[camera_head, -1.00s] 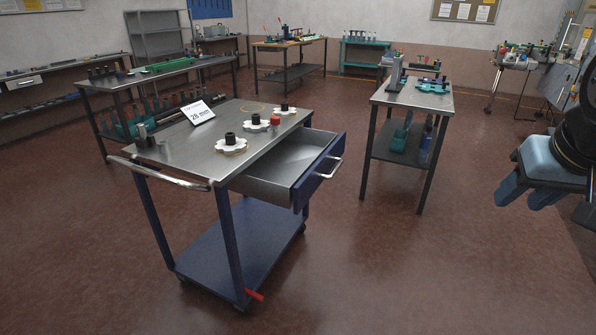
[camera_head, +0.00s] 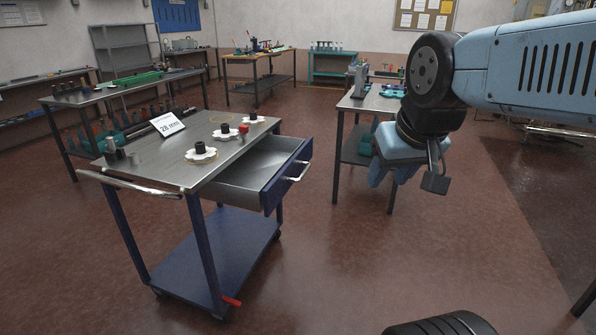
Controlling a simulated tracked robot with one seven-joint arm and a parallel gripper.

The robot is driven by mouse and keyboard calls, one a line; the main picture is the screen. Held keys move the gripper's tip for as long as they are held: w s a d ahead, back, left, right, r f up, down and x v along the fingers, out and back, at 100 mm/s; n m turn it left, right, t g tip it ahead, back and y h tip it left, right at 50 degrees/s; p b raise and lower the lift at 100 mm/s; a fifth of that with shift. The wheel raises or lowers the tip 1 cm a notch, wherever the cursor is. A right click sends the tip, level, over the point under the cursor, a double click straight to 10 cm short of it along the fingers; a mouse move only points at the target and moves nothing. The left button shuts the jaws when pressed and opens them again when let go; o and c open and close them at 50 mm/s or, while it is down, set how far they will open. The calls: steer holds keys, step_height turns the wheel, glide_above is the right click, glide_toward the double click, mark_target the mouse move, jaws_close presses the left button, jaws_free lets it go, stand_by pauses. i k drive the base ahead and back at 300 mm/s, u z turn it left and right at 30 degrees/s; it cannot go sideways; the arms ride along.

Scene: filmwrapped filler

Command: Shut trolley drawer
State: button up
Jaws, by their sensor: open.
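The trolley (camera_head: 207,168) stands left of centre, with a grey metal top and dark blue legs and lower shelf.
On the trolley top are white star-shaped knobs (camera_head: 199,154), a red piece (camera_head: 244,129) and a "28 mm" sign (camera_head: 167,125). A push bar (camera_head: 130,184) is at its left end. Another workbench (camera_head: 372,103) stands behind my gripper. The floor right of the trolley is clear.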

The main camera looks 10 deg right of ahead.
mark_target(258, 180)
steer(key=u, duration=0.4)
steer(key=i, duration=1.05)
steer(key=z, duration=0.4)
